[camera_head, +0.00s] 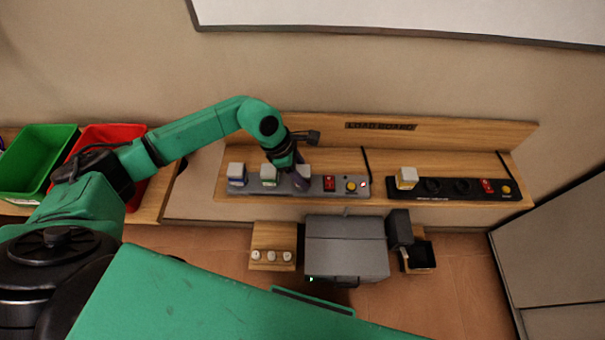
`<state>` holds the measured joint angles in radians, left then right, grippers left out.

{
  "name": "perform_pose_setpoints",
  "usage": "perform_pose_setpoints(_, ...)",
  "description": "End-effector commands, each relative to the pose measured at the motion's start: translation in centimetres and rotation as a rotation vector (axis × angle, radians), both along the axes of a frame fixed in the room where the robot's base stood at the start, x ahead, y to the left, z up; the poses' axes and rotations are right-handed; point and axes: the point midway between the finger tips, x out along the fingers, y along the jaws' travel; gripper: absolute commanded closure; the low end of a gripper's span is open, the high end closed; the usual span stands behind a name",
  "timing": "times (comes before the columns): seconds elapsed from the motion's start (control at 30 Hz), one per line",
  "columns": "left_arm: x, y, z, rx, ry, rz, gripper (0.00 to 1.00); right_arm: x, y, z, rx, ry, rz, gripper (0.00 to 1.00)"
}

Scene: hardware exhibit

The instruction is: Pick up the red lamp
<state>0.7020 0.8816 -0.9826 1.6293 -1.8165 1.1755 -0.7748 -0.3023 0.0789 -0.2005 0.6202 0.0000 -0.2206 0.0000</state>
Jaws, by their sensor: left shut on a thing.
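My left gripper (297,180) reaches down from the left arm onto the grey panel (211,190) of the load board. It is shut on the third white-topped lamp (305,170) in the row, which I take for the red lamp. The gripper hides most of this lamp and its coloured band, and I cannot tell whether it is still seated. A blue-banded lamp (237,173) and a green-banded lamp (268,173) stand to its left on the same panel. My right gripper is not in view.
A red switch (329,184) and yellow button (351,186) sit right of the gripper. A black panel (447,196) with a yellow-banded lamp (406,178) is farther right. Green (38,160) and red (110,134) bins stand left. A grey box (346,246) is in front.

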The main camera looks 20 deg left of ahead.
Motion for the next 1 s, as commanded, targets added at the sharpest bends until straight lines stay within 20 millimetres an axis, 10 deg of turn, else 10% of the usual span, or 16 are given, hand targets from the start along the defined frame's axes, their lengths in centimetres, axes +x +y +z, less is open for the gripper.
perform_pose_setpoints(0.37, 0.1, 0.0, 2.5, -0.001, -0.005, -0.001, 1.00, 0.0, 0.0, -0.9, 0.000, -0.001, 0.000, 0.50)
perform_pose_setpoints(0.8, 0.1, 0.0, 17.1, -0.001, -0.006, -0.001, 1.00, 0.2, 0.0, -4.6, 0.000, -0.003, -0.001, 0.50)
perform_pose_setpoints(1.0, 0.0, 0.0, 19.9, -0.001, 0.000, 0.000, 1.00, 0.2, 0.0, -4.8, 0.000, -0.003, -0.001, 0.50)
